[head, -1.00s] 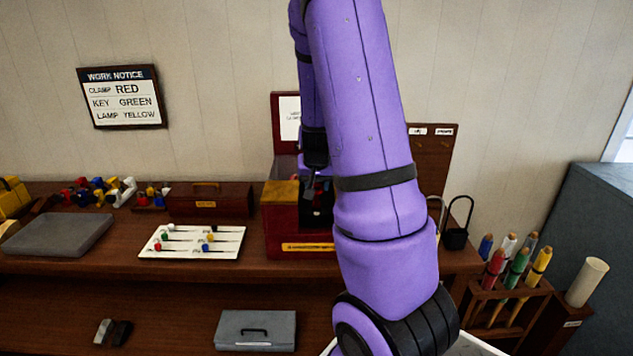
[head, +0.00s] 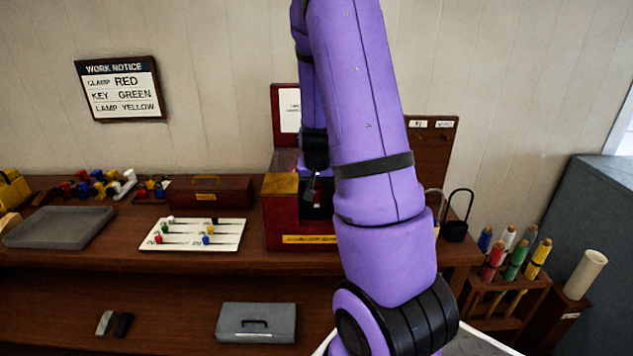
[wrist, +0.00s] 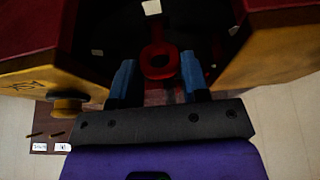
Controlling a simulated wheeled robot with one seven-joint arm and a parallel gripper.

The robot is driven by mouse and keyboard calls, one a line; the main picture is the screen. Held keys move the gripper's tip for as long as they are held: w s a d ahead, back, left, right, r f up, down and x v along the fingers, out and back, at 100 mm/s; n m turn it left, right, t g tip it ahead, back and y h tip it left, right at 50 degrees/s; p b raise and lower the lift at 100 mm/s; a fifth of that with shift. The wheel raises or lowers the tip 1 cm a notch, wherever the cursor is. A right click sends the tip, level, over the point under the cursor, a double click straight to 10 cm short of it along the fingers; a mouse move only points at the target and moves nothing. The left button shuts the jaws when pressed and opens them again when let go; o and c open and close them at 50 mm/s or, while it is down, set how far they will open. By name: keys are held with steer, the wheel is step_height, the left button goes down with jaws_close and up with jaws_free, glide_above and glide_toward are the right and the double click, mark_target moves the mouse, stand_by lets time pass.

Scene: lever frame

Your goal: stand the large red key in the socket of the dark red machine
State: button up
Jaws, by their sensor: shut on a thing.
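The dark red machine (head: 283,232) stands on the bench, with a yellowish top edge and a dark open recess. My gripper (head: 312,190) is at this recess in the head view, partly hidden by my own purple arm. In the wrist view my gripper (wrist: 158,78) has its two blue fingertips inside the recess, between the machine's red and yellow walls (wrist: 285,55). The large red key (wrist: 159,60) shows its ring end between and just beyond the fingertips, and my gripper is shut on it. The socket and the key's lower end cannot be made out in the dark.
A white slider board (head: 193,246) and a brown box (head: 210,195) are left of the machine. A grey tray (head: 60,228) lies farther left. A black padlock (head: 456,230) and a rack of coloured rods (head: 505,285) are to the right. A work notice (head: 120,88) hangs on the wall.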

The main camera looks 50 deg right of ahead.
steer(key=shift+f, duration=0.7)
steer(key=o, duration=1.1)
steer(key=shift+c, duration=0.2)
steer(key=v, duration=0.7)
steer(key=shift+r, duration=0.1)
steer(key=v, duration=1)
steer(key=shift+r, duration=0.3)
